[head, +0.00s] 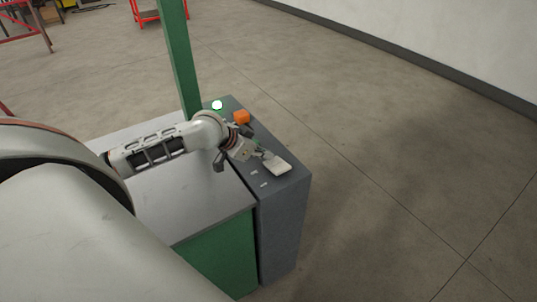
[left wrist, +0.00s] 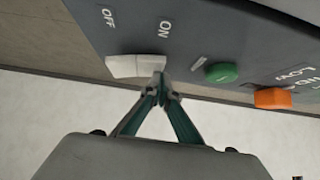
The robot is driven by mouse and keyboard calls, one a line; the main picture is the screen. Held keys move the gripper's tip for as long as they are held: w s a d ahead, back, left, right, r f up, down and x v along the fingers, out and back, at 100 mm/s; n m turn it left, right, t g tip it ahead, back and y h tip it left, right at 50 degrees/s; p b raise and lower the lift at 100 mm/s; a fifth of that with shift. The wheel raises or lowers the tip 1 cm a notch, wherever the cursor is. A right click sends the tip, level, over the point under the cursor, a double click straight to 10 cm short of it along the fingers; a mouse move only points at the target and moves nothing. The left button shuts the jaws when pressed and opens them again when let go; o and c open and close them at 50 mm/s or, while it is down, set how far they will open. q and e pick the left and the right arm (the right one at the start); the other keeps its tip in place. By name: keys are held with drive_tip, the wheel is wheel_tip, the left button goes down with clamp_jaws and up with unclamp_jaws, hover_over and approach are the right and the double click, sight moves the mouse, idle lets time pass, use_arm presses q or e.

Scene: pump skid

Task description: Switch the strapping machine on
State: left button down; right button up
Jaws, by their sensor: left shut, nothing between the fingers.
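The strapping machine has a grey control panel (head: 284,205) on its right side. A white rocker switch (head: 278,166) sits on top of it. In the left wrist view the rocker (left wrist: 122,66) lies between the printed words OFF at left and ON at right. My left gripper (head: 265,154) is shut and empty, its fingertips at the rocker's ON end. In the left wrist view the fingertips (left wrist: 160,82) overlap that end; I cannot tell whether they press it. Which way the rocker is tipped is unclear. My right gripper is not in view.
A green button (left wrist: 221,73) and an orange knob (head: 241,117) are on the panel beside the rocker. A bright, green-rimmed lamp (head: 217,105) is at its far end. A green post (head: 178,60) rises behind my left forearm. The floor to the right is clear.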

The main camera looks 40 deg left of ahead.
sight(266, 162)
use_arm(q)
drive_tip(key=shift+d, duration=0.1)
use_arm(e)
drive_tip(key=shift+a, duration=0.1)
use_arm(q)
drive_tip(key=shift+s+d+r, duration=0.25)
drive_tip(key=shift+d+r, duration=0.1)
drive_tip(key=shift+d, duration=0.2)
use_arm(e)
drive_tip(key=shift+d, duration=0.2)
use_arm(q)
drive_tip(key=r, duration=0.2)
drive_tip(key=a+r, duration=0.1)
drive_tip(key=r, duration=0.1)
drive_tip(key=shift+w+r, duration=0.1)
drive_tip(key=shift+r, duration=0.15)
drive_tip(key=a+v, duration=0.1)
drive_tip(key=v, duration=0.8)
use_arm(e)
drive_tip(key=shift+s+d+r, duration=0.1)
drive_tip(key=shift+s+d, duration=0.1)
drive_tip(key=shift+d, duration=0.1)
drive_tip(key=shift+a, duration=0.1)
